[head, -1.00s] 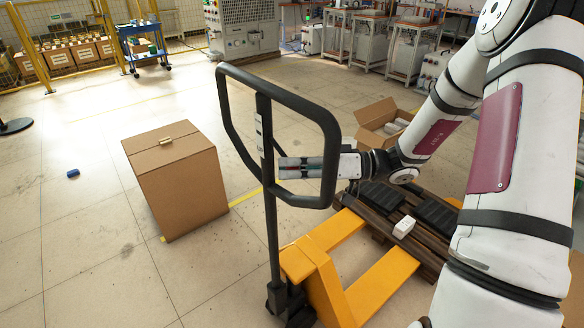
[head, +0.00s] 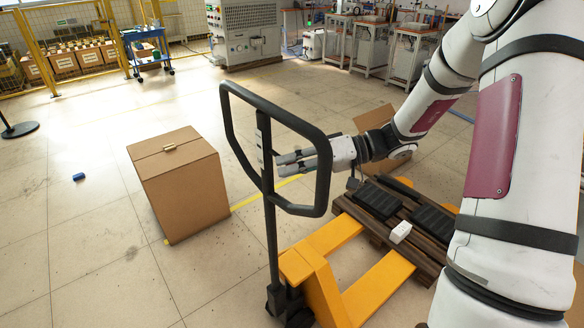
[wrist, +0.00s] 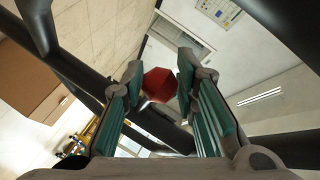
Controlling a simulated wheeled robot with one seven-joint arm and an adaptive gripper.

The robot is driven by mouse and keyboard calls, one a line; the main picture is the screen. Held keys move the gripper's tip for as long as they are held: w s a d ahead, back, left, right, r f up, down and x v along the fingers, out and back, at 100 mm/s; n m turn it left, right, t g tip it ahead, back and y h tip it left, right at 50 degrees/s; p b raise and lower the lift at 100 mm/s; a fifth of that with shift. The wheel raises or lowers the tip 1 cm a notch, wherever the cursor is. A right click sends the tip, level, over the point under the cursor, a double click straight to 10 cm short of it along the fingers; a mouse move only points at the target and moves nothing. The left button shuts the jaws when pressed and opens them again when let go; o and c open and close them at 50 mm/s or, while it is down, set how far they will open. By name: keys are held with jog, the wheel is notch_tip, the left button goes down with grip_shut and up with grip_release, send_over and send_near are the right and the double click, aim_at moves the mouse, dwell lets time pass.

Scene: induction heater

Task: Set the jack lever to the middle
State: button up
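The pallet jack has a black loop handle (head: 322,178) on an upright dark shaft (head: 271,235) above a yellow base (head: 318,278). My gripper (head: 278,162) reaches into the loop from the right, its fingertips close to the shaft. In the wrist view my gripper (wrist: 157,80) has its two green-padded fingers apart. A red faceted piece (wrist: 157,84), which looks like the end of the jack lever, shows between the fingertips. A gap is visible on its right; contact on its left is unclear. The lever cannot be made out in the head view.
A closed cardboard box (head: 180,185) stands left of the jack. A wooden pallet (head: 425,258) with black items and a small white box (head: 401,232) lies on the right, with an open carton (head: 372,120) behind. Floor at the left is mostly clear.

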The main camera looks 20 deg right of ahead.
jog(key=shift+o, duration=1.2)
jog(key=shift+d, duration=0.1)
jog(key=v, duration=1.1)
jog(key=shift+d, duration=0.4)
jog(key=shift+s+r, duration=0.1)
